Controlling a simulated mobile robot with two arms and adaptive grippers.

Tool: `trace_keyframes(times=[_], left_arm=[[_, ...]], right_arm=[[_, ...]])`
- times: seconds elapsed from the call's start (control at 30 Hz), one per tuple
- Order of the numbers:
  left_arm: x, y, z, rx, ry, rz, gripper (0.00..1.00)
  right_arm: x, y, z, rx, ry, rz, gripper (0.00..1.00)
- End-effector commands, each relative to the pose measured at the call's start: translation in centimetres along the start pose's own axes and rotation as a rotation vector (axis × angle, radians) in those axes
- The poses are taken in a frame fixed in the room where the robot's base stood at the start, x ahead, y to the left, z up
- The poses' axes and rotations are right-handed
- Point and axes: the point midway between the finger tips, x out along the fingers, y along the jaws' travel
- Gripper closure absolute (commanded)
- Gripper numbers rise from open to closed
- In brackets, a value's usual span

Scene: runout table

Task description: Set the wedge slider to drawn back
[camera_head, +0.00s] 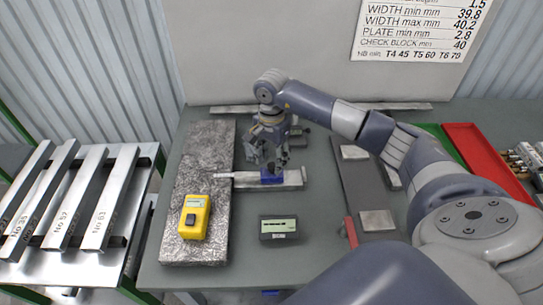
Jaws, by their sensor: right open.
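A pale metal bar (294,179) lies on the grey table, with a blue block (272,177) on its middle; this looks like the wedge slider assembly. A thin light rod or tip (222,175) sticks out at its left end, over the edge of the stone slab. My right gripper (267,160) points down just behind and above the blue block, with its fingers apart and nothing seen between them. Whether a finger touches the block, I cannot tell. My left gripper is not in view.
A yellow meter (194,217) lies on the speckled slab (208,150). A dark display box (278,227) stands in front of the bar. Metal plates (377,220), a red-handled tool (351,232) and a red tray (483,155) are to the right. A rack of bars (60,200) stands left.

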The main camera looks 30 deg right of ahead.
Motion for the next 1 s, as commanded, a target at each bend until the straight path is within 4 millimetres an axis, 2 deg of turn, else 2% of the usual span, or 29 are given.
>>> trace_keyframes(times=[0.23, 0.43, 0.63, 0.83, 1.0], left_arm=[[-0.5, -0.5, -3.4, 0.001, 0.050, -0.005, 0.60], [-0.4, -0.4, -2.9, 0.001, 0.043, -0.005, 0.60], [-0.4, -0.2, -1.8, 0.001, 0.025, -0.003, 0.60], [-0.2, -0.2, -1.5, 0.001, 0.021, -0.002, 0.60], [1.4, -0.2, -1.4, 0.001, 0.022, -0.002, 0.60]], right_arm=[[1.3, 0.0, 0.0, 0.000, 0.000, 0.000, 0.56], [1.3, 0.0, 0.0, 0.000, 0.000, 0.000, 0.56], [1.2, 0.0, 0.0, 0.000, 0.000, -0.001, 1.00], [1.3, 0.2, -0.2, 0.000, 0.001, -0.001, 1.00], [1.6, 1.9, -1.7, 0.002, 0.005, -0.001, 1.00]])
